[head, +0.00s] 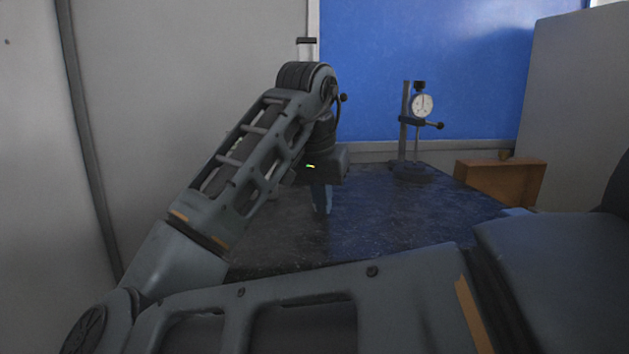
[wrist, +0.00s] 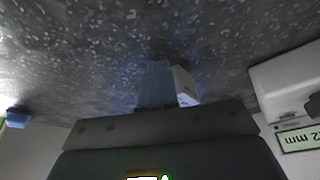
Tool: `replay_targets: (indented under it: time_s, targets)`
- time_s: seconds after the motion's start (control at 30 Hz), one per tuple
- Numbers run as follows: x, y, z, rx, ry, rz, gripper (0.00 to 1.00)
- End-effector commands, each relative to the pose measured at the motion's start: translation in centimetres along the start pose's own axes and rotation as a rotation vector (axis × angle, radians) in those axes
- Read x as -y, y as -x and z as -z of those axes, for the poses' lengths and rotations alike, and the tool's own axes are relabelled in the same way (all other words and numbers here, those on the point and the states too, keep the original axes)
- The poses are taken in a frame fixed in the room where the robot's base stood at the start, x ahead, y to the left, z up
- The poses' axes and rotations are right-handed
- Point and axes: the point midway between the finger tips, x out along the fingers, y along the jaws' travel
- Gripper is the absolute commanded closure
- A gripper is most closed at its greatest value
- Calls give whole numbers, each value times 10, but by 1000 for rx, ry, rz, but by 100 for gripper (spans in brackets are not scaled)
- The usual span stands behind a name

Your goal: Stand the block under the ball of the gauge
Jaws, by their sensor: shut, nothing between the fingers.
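The gauge (head: 423,106) has a round white dial on a dark upright stand at the back of the dark speckled plate (head: 385,225). My gripper (head: 321,208) points down over the plate, to the left of the gauge and well apart from it. Its bluish fingers (wrist: 157,85) are shut and empty. A small pale block (wrist: 186,88) with faint marks on its face shows just right of the fingers in the wrist view, partly hidden by them and my gripper's body. I cannot tell whether it touches them. The head view does not show the block clearly.
A brown wooden box (head: 499,183) stands right of the plate. In the wrist view, a white item with a "2 mm" label (wrist: 300,139) is at the right and a small blue thing (wrist: 18,115) at the left. The plate between my gripper and the gauge looks clear.

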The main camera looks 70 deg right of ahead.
Motion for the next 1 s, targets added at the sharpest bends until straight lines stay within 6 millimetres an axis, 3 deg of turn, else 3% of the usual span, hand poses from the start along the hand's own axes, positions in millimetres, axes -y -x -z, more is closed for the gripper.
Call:
replay_targets:
  time_s: [1.0]
  targets:
    - [20, -12, 34, 0, 0, 0, 100]
